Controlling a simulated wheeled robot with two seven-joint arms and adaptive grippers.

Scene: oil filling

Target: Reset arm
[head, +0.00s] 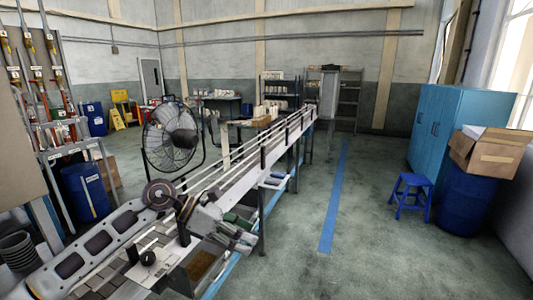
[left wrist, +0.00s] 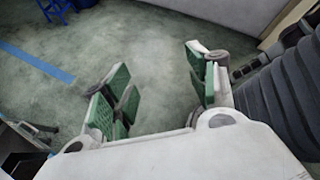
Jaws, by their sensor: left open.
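My left gripper (head: 238,232) reaches in from the lower left, over the near end of the conveyor line. It is open and empty, and its green-padded fingers are spread in the left wrist view (left wrist: 161,88). Bare green-grey floor shows between and beyond the fingers there. My right gripper is in neither view.
The long conveyor (head: 255,142) runs away from me in the middle. A black fan (head: 170,136) and a blue drum (head: 86,192) stand left of it. On the right are a blue stool (head: 411,193), a blue cabinet (head: 443,125) and a cardboard box (head: 488,152). The floor around the blue line (head: 335,200) is clear.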

